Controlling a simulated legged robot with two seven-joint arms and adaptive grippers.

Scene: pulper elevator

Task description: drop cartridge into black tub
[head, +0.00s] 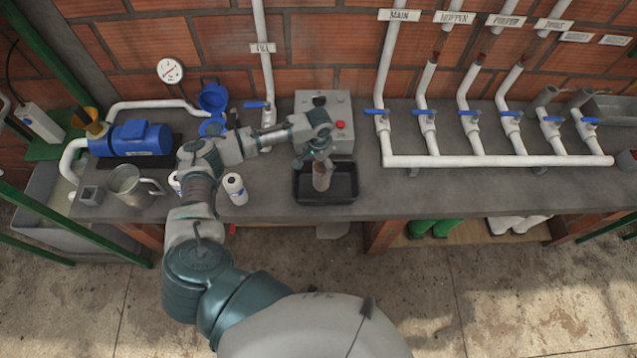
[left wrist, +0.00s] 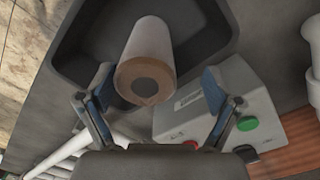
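The cartridge (head: 321,180), a whitish cylinder with a brown end, is at the black tub (head: 345,197), within its outline. In the left wrist view the cartridge (left wrist: 150,60) points its brown end toward me, with the tub (left wrist: 215,20) behind it. My left gripper (head: 318,158) is just above the cartridge over the tub. In the left wrist view its fingers (left wrist: 158,80) are spread, with a gap on both sides of the cartridge. Whether the cartridge touches the tub floor I cannot tell. My right gripper is not in view.
A grey control box (head: 340,108) with a red button stands right behind the tub. White pipes with blue valves (head: 425,113) line the right. The bench front right of the tub is clear.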

